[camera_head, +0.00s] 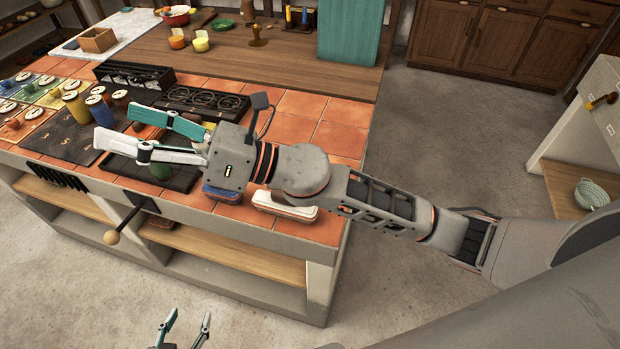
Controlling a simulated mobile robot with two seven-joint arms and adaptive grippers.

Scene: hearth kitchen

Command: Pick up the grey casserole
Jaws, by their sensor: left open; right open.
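I cannot make out a grey casserole in the head view; my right arm and gripper cover part of the counter. My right gripper (115,125) reaches in from the right over the tiled counter (335,140). Its fingers are apart, pointing left, above a dark board and a dark tray (182,181). A small green thing (160,171) shows below the fingers, partly hidden. My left gripper (191,315) is at the bottom edge, low in front of the counter. Its fingers are apart and nothing shows between them.
A white-topped container (284,207) and a blue one (222,195) sit under my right arm at the counter's front. Black racks (205,101) stand behind. Floor is clear right of the counter.

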